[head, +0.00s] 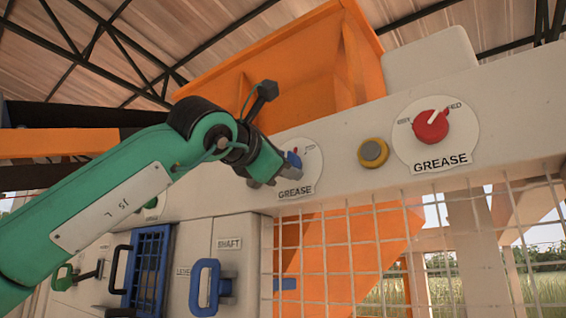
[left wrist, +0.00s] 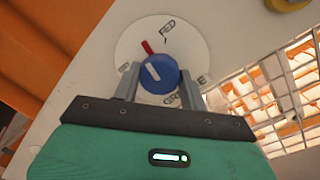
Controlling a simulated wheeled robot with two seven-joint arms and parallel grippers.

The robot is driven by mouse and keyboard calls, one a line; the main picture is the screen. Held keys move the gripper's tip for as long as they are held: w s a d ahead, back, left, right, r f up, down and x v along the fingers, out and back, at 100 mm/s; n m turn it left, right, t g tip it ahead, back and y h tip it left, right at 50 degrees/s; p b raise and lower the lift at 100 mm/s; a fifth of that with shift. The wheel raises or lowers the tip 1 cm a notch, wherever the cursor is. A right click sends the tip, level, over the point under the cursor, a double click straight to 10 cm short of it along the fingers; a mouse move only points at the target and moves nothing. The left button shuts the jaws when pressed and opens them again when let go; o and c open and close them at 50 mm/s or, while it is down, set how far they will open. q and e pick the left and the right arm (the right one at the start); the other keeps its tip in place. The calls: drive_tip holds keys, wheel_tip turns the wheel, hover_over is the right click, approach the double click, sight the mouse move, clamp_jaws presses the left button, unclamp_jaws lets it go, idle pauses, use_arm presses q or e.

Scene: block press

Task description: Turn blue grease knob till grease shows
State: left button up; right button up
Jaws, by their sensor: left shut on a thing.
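The blue grease knob (left wrist: 158,74) sits on a round white dial plate in the left wrist view, with a white pointer line across its face and a red mark (left wrist: 147,47) beside it. In the head view the knob (head: 293,159) is partly hidden by my left gripper (head: 276,168). My left gripper (left wrist: 158,88) has one finger on each side of the knob and is shut on it. The dial plate (head: 301,186) reads GREASE. No grease is seen in either view. My right gripper is not in view.
A red knob (head: 430,126) on another GREASE dial and a yellow-ringed button (head: 373,153) are to the right on the same panel. An orange hopper (head: 290,80) stands above. Below are wire mesh (head: 375,245), a blue SHAFT handle (head: 204,287) and a blue grille (head: 148,270).

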use_arm(q)
drive_tip(key=shift+a+r+m+h+p, duration=0.15)
drive_tip(key=shift+m+p, duration=0.25)
drive_tip(key=shift+m, duration=1.4)
drive_tip(key=shift+d+m+h+p, duration=0.1)
drive_tip(key=shift+m+h+p, duration=0.25)
drive_tip(key=shift+m, duration=1.45)
drive_tip(key=o, duration=1)
drive_tip(key=shift+c, duration=0.2)
drive_tip(key=shift+g, duration=0.3)
drive_tip(key=b+v, duration=0.5)
drive_tip(key=v, duration=0.9)
drive_tip(key=shift+b, duration=0.4)
